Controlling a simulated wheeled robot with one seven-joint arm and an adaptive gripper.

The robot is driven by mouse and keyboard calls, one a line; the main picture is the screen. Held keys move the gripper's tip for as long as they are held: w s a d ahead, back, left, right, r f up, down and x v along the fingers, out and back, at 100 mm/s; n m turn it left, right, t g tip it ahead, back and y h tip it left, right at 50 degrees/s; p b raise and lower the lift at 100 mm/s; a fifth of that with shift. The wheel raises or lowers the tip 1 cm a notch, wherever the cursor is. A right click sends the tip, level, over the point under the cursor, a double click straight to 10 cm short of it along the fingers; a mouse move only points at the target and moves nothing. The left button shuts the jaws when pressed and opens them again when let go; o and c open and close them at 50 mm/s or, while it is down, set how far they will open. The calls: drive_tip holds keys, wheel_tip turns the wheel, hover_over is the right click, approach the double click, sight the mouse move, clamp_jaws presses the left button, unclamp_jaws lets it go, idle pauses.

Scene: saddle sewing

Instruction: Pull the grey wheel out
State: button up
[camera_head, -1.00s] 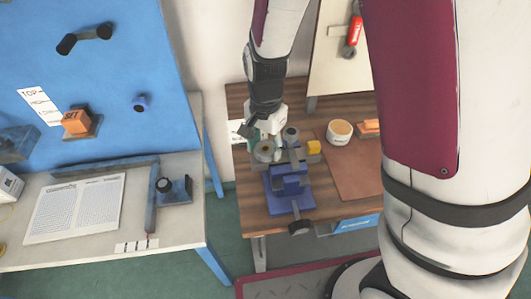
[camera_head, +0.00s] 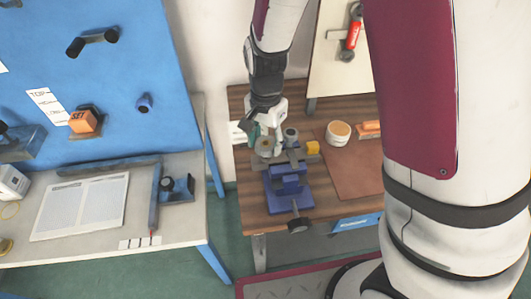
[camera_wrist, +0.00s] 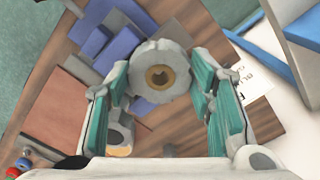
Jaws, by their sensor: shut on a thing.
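The grey wheel (camera_wrist: 143,88) is a scalloped disc with a brass-coloured hub, seen face-on in the wrist view. My gripper (camera_head: 263,135) has its teal-padded fingers shut on the wheel's two sides. In the head view the wheel (camera_head: 265,147) shows small, at the upper left of the blue vise-like fixture (camera_head: 290,187) on the wooden table. The fixture also shows behind the wheel in the wrist view (camera_wrist: 122,42). I cannot tell whether the wheel still touches its mount, since the wheel and fingers hide that place.
A light workbench (camera_head: 100,245) with a blue back panel (camera_head: 120,70) stands at the left, across a narrow gap.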

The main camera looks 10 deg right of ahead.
drive_tip(key=shift+r, duration=0.1)
drive_tip(key=shift+r+p, duration=1)
drive_tip(key=shift+r, duration=0.9)
